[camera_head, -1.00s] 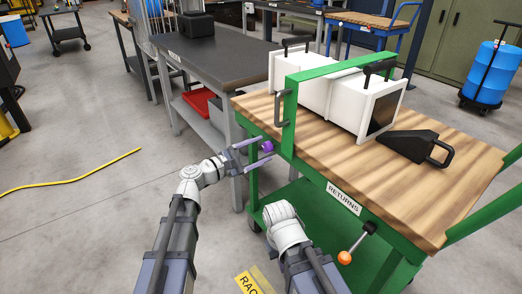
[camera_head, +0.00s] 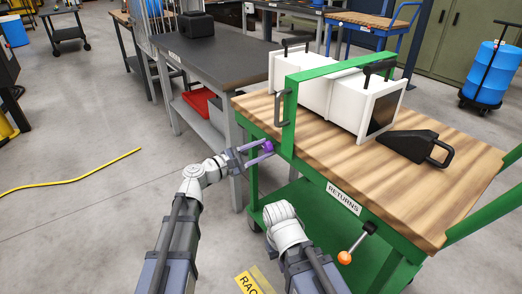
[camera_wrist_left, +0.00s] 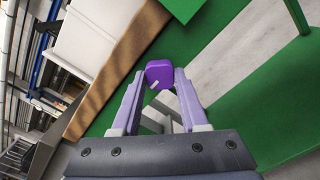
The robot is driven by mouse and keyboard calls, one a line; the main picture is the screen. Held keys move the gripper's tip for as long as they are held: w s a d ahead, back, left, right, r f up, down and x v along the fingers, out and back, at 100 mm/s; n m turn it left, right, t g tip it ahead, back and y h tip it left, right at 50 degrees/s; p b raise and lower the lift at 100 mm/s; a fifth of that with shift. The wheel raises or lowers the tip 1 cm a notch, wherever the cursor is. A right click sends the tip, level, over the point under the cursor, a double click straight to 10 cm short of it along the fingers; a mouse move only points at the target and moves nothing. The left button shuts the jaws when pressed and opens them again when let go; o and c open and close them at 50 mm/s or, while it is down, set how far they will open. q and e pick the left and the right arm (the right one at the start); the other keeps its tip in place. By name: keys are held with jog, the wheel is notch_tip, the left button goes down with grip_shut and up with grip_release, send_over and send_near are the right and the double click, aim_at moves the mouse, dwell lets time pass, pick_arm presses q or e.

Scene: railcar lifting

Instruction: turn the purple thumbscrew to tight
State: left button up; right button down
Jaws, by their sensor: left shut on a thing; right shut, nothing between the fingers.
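The purple thumbscrew (camera_head: 267,145) is at the left end of the green cart, by the foot of the green frame. In the left wrist view its squarish purple head (camera_wrist_left: 160,70) shows a small pale mark on its near side. My left gripper (camera_head: 266,150) reaches it from the left and is shut on it, one finger on each side; the fingertips (camera_wrist_left: 159,76) flank the head in the wrist view. My right arm ends in a white joint low in the middle of the head view; its gripper is hidden.
The green cart (camera_head: 342,199) has a wooden top (camera_head: 440,195) carrying a white box unit (camera_head: 345,100) under the green frame (camera_head: 289,115) and a black handled block (camera_head: 413,147). A grey bench (camera_head: 230,68) stands behind left. Floor at left is open.

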pick_arm(q)
grip_shut()
